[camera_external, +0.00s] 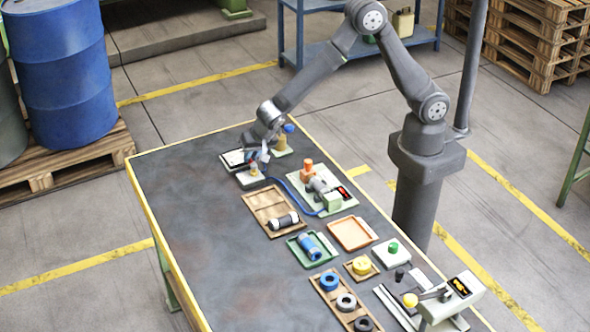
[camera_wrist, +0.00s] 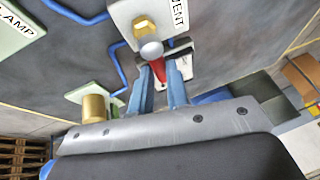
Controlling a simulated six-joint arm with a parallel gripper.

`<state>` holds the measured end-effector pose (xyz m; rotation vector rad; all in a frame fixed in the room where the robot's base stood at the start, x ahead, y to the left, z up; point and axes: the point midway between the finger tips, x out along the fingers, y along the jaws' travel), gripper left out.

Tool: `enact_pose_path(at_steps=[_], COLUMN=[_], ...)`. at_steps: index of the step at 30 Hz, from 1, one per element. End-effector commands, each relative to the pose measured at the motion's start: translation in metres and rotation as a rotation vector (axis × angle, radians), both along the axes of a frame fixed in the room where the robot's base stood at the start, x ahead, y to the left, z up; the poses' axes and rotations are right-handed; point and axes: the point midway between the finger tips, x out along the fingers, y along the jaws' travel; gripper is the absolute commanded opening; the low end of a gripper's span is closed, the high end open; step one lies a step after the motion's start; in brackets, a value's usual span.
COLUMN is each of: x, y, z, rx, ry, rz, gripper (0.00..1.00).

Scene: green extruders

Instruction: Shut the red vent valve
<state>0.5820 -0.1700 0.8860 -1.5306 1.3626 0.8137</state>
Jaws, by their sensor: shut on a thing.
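The vent valve sits on a pale plate marked VENT (camera_wrist: 120,12), with a brass fitting (camera_wrist: 144,24) and a rounded silver body (camera_wrist: 151,49). Its red handle (camera_wrist: 158,68) extends from the silver body toward my gripper (camera_wrist: 163,75). My gripper's two blue-grey fingers are shut on the red handle, one on each side. In the outside view my gripper (camera_external: 262,158) is low over the vent valve's pale plate (camera_external: 246,181) near the far end of the table. There the fingers and wrist partly cover the valve, and the handle's exact angle is hard to tell.
A brass cylinder (camera_wrist: 95,108) on a green plate stands close by, with blue tubing (camera_wrist: 117,70) near it. A blue-topped valve (camera_external: 288,128) is just right of my gripper. An orange-topped fixture (camera_external: 307,168) and several trays line the right side. The table's left half is clear.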

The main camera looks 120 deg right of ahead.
Motion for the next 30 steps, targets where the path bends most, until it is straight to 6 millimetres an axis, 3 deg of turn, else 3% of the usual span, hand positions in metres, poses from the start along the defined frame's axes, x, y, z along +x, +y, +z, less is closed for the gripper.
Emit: enact_pose_path(at_steps=[4,5,8,20,25,30], x=[-0.001,-0.001,-0.001,-0.001,-0.006,-0.012], y=[0.001,0.001,0.001,0.003,0.014,0.029], z=[-0.002,-0.002,-0.001,0.006,0.030,0.067], rx=[0.002,0.002,0.002,0.001,0.000,-0.001], ry=[0.003,0.003,0.003,-0.001,-0.002,-0.003], rz=[0.000,0.000,0.000,0.001,0.003,0.003], gripper=[0.00,0.17,0.37,0.37,0.37,0.37])
